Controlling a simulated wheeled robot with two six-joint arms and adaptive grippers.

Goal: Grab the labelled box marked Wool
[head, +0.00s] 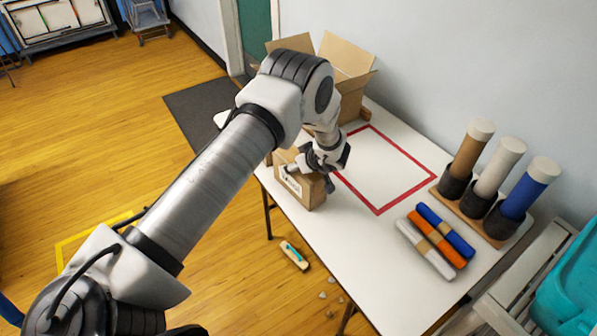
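A small brown cardboard box (311,194) with a white label (290,181) on its left-facing side stands at the left edge of the white table. The writing on the label is too small to read. My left gripper (312,176) is at the top of this box, fingers spread apart, one near the label side and one near the right side. It hides part of the box top. I cannot tell whether the fingers press on it. My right gripper is not in view.
A large open carton (347,73) stands at the table's back, behind a red taped rectangle (378,212). Capped tubes (497,165) stand in a holder on the right, with several rolls (436,238) lying before them. A brush (294,256) lies on the floor.

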